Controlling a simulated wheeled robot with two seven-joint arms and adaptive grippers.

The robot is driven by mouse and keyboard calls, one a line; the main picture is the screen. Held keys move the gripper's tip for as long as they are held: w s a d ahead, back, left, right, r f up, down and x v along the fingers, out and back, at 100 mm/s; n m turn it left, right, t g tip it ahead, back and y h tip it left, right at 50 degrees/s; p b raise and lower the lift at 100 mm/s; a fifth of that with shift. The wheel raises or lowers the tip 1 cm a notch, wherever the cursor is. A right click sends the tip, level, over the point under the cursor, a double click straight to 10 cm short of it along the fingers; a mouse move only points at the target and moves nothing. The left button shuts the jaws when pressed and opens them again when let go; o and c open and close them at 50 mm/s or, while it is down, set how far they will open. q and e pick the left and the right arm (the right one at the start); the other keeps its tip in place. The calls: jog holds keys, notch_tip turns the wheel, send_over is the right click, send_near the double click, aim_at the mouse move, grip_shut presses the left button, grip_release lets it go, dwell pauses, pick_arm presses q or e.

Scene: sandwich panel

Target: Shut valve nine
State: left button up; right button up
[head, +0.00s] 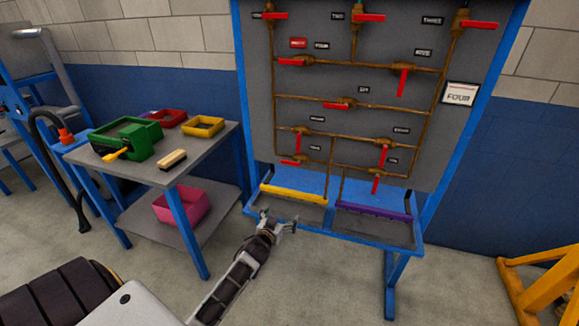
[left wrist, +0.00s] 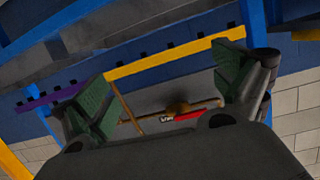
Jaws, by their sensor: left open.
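A grey upright panel (head: 350,80) carries copper pipes and several red-handled valves. The small label that seems to read nine (head: 315,147) is at the lower left, too small to read surely. The valve beside it has a red handle (head: 291,163) lying roughly along its horizontal pipe. My left gripper (head: 279,220) is open and empty, low in front of the yellow strip, below and apart from that valve. In the left wrist view a brass valve with a red handle (left wrist: 190,116) and a dark label shows between the open fingers. My right gripper is not in view.
A yellow strip (head: 293,194) and a purple strip (head: 373,211) edge the trays below the panel. A side table (head: 210,146) at left holds bins and a brush (head: 172,159). A yellow frame (head: 540,285) stands lower right.

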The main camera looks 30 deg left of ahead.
pick_arm(q)
notch_tip(320, 180, up, 15)
jog(key=a+n+t+y, duration=0.1)
jog(key=t, duration=0.1)
jog(key=shift+w+a+t+b, duration=0.3)
jog(key=shift+w+t+b, duration=0.1)
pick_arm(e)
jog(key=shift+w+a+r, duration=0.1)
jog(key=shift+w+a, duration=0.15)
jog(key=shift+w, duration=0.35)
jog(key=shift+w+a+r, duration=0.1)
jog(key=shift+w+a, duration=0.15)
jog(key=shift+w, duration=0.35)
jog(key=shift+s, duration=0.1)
pick_arm(q)
jog(key=shift+w, duration=0.15)
